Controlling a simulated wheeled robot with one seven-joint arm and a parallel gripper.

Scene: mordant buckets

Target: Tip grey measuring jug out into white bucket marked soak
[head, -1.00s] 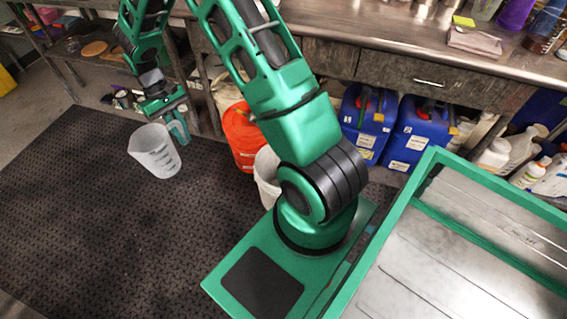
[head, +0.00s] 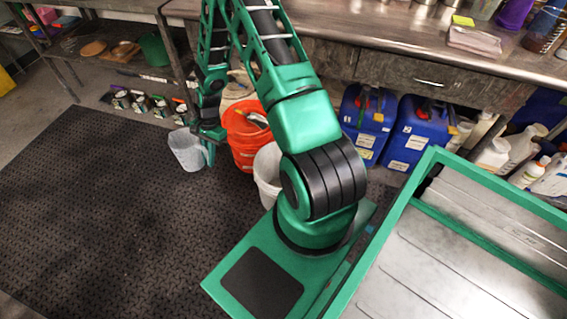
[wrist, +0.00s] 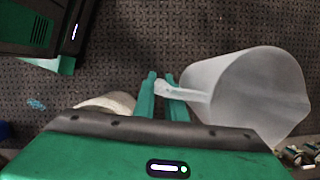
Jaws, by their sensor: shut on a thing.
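The translucent grey measuring jug (head: 186,151) hangs over the dark mat at the left of the orange bucket in the head view, its rim up. In the wrist view the jug (wrist: 262,95) is at the right, its handle between my fingers. My gripper (head: 209,148) is shut on that handle; its fingertips (wrist: 160,82) show in the wrist view. A white bucket (head: 266,172) stands right of the jug, partly hidden by my arm; no marking on it is readable. A pale round rim (wrist: 108,102) shows behind my gripper in the wrist view. The jug's contents cannot be made out.
An orange bucket (head: 243,140) with something pale in it stands between jug and white bucket. A cream bucket (head: 238,88) is behind it. Blue canisters (head: 367,120) stand under the steel bench (head: 400,45). The mat (head: 90,200) is clear at left.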

